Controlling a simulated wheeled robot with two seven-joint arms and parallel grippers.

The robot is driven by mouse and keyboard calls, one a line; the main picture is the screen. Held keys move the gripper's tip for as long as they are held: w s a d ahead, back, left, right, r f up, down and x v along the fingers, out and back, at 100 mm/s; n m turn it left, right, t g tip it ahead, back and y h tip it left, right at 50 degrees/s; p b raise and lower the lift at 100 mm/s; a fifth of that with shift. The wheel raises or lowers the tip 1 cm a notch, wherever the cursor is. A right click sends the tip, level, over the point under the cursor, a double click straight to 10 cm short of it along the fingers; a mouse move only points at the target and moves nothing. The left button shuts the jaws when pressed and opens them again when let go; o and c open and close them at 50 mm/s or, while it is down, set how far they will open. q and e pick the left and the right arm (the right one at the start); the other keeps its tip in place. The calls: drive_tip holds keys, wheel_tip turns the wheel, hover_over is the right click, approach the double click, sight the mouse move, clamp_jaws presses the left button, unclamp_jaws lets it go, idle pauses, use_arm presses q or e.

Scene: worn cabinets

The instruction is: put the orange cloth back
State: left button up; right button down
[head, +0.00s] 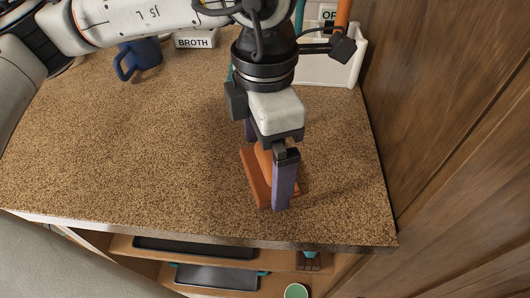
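The orange cloth (254,180) lies on the speckled brown counter (150,170), right of the middle and near the front edge. It looks like a flat folded piece with a lighter raised part (264,158) on top. My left gripper (270,175) points down over it. Its purple fingers are apart, one on the near side and one on the far side of the raised part. The near finger hides part of the cloth. I cannot tell whether the fingers touch it. My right gripper is not in view.
A white bin (325,70) with a partly hidden label and an upright orange item (343,14) stands at the back right. A blue mug (140,56) and a BROTH label (194,42) are at the back left. A wooden panel (440,100) borders the right. Shelves with dark trays (215,277) lie below.

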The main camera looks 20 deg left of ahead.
sight(265, 158)
use_arm(q)
drive_tip(key=shift+r, duration=0.15)
wheel_tip(265, 158, up, 12)
idle(0.3)
